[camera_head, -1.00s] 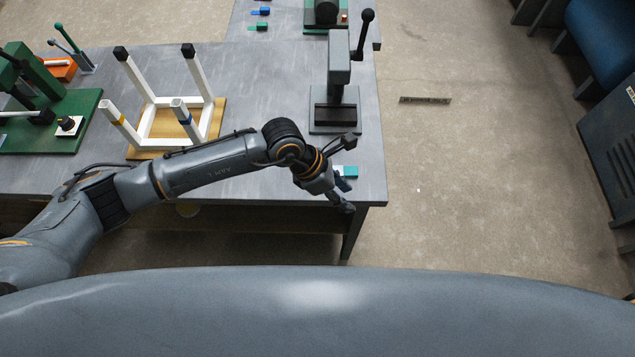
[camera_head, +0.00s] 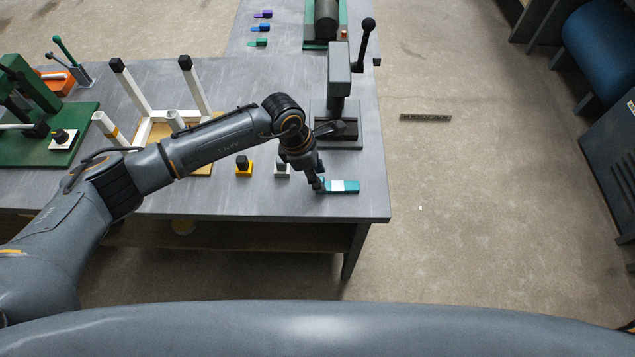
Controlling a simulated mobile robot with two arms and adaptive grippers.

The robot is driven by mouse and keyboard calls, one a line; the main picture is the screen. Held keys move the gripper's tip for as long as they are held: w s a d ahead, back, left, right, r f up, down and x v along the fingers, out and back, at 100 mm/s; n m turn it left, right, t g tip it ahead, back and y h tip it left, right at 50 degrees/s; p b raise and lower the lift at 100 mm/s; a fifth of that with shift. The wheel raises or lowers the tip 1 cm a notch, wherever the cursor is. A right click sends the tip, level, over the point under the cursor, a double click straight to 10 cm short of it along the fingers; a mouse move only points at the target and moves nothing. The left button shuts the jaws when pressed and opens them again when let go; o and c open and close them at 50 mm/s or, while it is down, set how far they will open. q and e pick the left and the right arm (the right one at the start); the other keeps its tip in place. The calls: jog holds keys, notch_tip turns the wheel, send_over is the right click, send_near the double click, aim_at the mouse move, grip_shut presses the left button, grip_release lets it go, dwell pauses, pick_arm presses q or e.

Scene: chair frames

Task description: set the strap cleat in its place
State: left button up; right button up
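A small teal piece with a white band (camera_head: 340,186) lies near the front right corner of the table. I cannot tell for sure which thing is the strap cleat. My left gripper (camera_head: 319,186) points down at the left end of the teal piece, touching it or just above it. Its fingers are small and dark, so I cannot tell whether they are open or shut. A white chair frame (camera_head: 198,88) stands legs up on a wooden board (camera_head: 204,168), partly hidden by my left arm. My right gripper is not in view.
A grey lever press (camera_head: 340,75) stands behind the gripper. A yellow block with a black top (camera_head: 244,168) and a grey one (camera_head: 282,170) sit left of it. A green fixture (camera_head: 55,140) is at far left. Several coloured pieces (camera_head: 260,28) lie at the back.

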pick_arm(q)
jog(key=shift+f, duration=0.5)
jog(key=shift+c, duration=0.4)
jog(key=shift+r, duration=0.1)
grip_shut()
jog(key=shift+r, duration=0.15)
jog(key=shift+r+p, duration=1.4)
jog(key=shift+r, duration=0.95)
jog(key=shift+a, duration=0.1)
